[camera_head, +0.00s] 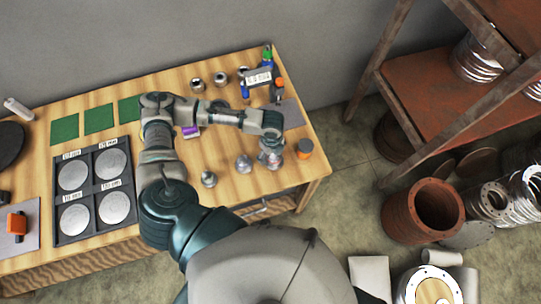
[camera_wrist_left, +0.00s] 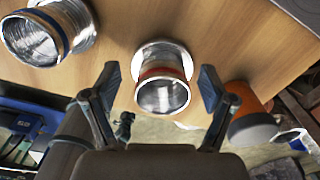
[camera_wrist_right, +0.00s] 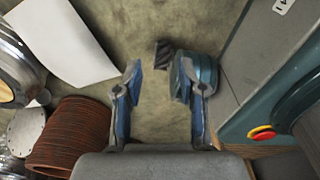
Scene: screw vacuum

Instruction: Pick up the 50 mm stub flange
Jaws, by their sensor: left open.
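A metal stub flange with a red band (camera_wrist_left: 162,94) stands on the wooden table, between the open fingers of my left gripper (camera_wrist_left: 160,86) in the left wrist view. I cannot tell whether the fingers touch it. A similar flange with a blue band (camera_wrist_left: 42,36) stands to its left. In the head view, my left gripper (camera_head: 271,150) is over the table's right part, above a metal flange partly hidden by it. Two more flanges (camera_head: 243,163) (camera_head: 209,178) stand to the left. No size marking is readable on them. My right gripper (camera_wrist_right: 158,78) is open and empty above the floor.
Bottles (camera_head: 267,56) and small metal parts (camera_head: 220,79) stand at the back. A black tray (camera_head: 87,235) of discs is at the left. A rusty ring (camera_wrist_right: 68,138) is on the floor.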

